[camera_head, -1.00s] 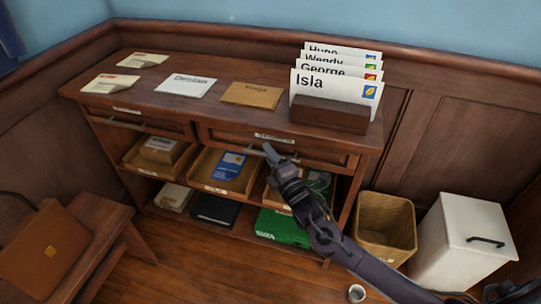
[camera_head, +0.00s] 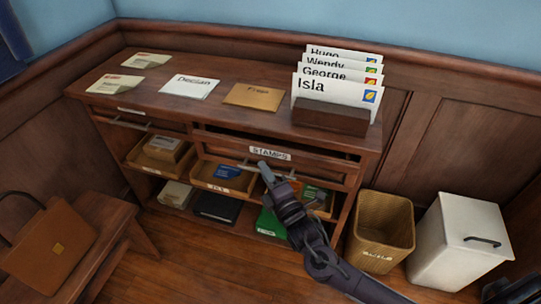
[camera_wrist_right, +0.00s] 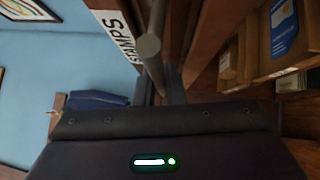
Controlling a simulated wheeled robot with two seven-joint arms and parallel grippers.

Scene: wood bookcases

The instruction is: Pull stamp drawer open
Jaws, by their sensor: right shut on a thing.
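The stamp drawer (camera_head: 225,151), with a white label reading STAMPS (camera_head: 270,153), is partly pulled out from under the bookcase top, and a dark gap shows above its front. My right gripper (camera_head: 265,168) is at the drawer's front, shut on the bar handle (camera_head: 245,165) below the label. In the right wrist view the handle (camera_wrist_right: 149,47) runs between the fingers, with the STAMPS label (camera_wrist_right: 122,38) beside it. The inside of the drawer is hidden from this angle. My left gripper is not in view.
Envelopes and a wooden holder (camera_head: 330,117) of named letters stand on top. Open trays (camera_head: 222,187) with parcels sit below the drawer. A wicker basket (camera_head: 380,230) and white bin (camera_head: 455,245) stand at the right. A bench with a brown bag (camera_head: 48,250) is at the left.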

